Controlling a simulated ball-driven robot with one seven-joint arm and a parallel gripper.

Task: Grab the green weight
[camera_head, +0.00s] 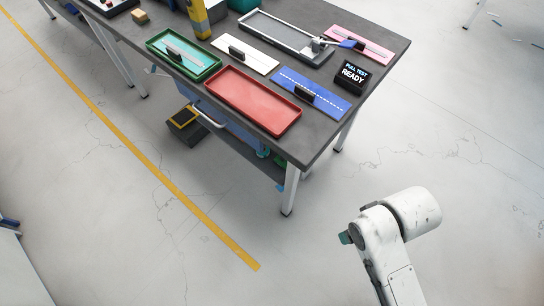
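I cannot make out a green weight for certain. Small green shapes (263,152) show under the near right end of the table, partly hidden by the tabletop and a leg; they are too small to identify. My white arm stands at the lower right, on the floor side, well apart from the table. A small dark teal part sticks out on its left, but I cannot make out gripper fingers there.
The dark table (333,118) holds a green tray (205,72), a red tray (252,98), a blue board (318,100), a white board (262,64), a pink board (350,38), a grey fixture (262,28) and a black "PULL TEST READY" box (352,76). The floor between arm and table is clear.

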